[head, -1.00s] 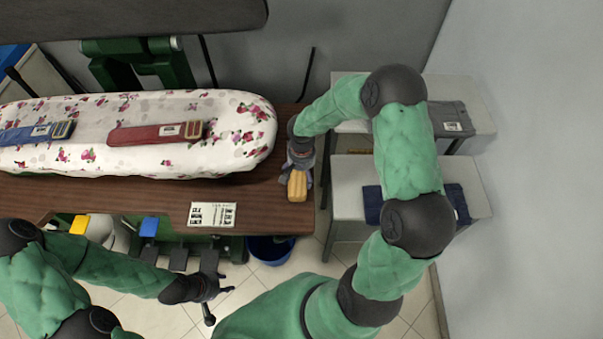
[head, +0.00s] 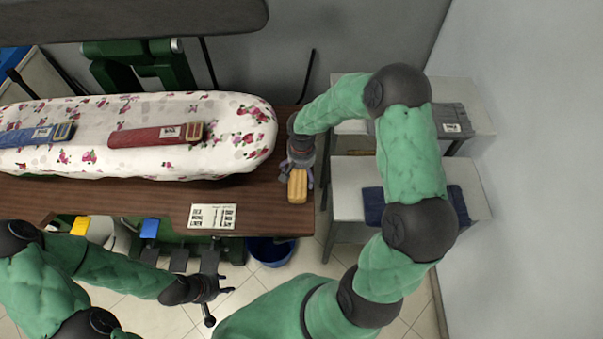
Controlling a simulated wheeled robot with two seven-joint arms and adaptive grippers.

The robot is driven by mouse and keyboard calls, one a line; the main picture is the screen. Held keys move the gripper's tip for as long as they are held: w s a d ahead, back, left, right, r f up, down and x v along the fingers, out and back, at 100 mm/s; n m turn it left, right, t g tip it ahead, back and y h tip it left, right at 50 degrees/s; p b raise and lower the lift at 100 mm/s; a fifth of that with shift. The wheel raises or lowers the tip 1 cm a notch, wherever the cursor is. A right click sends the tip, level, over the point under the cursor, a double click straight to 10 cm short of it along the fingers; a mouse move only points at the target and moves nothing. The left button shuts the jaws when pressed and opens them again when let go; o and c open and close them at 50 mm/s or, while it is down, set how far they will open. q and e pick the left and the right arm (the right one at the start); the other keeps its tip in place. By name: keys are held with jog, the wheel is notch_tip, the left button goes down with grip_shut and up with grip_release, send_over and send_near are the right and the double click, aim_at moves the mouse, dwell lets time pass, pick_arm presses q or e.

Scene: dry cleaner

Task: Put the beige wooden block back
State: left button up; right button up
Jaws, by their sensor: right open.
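The beige wooden block (head: 297,187) rests at the right end of the brown wooden table, near its right edge. My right gripper (head: 299,168) is just behind the block, pointing down at it, with its fingers open around or beside its far end; the exact gap is too small to tell. My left gripper (head: 218,293) is low in front of the table, over the floor, with its fingers spread and nothing between them.
A floral pressing board (head: 235,115) holds a red folded cloth (head: 150,135) and a blue one (head: 35,134). A printed card (head: 212,217) lies at the table's (head: 100,197) front edge. Grey stands (head: 350,180) with folded clothes are at right. A blue bin (head: 270,251) is below.

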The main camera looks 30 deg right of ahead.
aim_at(302, 174)
notch_tip(302, 174, up, 10)
jog(key=p, duration=0.2)
jog(key=shift+r, duration=0.2)
